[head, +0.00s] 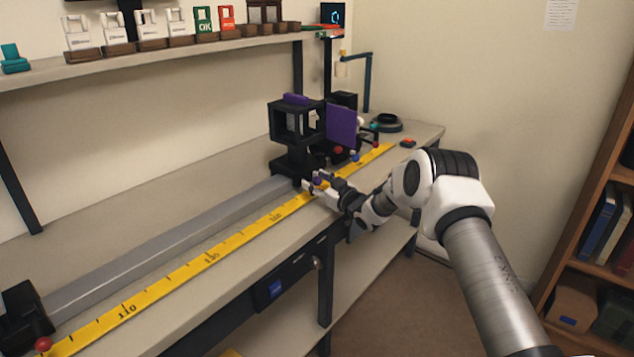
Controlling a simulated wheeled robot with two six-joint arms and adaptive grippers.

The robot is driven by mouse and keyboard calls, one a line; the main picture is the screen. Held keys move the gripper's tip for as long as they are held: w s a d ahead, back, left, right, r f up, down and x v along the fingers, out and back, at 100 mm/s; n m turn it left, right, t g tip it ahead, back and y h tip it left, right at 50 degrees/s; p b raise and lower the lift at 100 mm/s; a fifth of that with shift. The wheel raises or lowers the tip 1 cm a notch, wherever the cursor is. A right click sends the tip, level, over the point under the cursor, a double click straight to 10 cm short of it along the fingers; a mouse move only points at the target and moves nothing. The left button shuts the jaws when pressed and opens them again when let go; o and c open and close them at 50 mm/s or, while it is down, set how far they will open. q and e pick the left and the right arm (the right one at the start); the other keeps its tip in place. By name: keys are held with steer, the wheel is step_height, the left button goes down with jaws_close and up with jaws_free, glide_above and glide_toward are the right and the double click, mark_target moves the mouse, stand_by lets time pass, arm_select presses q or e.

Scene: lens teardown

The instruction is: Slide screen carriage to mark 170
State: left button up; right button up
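A grey rail (170,243) runs along the bench beside a yellow ruler (205,262) with black marks; I can make out 110, and the numbers further right are too small to read surely. A black open-framed carriage (283,137) stands upright on the rail toward its right end. A purple panel (342,124) stands just right of it; I cannot tell which of these is the screen carriage. My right gripper (314,186) is low at the carriage's front, over the ruler, by a small blue-purple knob (318,181). Its fingers are too small to tell their opening. My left gripper is not in view.
A black end block (22,318) with a red knob (43,344) sits at the rail's near left end. Red and blue knobs and a dark ring (386,123) are at the right end. A shelf (160,57) with several small stands hangs above. The rail's left stretch is clear.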

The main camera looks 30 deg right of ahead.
steer(key=s+d, duration=0.1)
steer(key=s, duration=1.1)
steer(key=shift+d, duration=0.35)
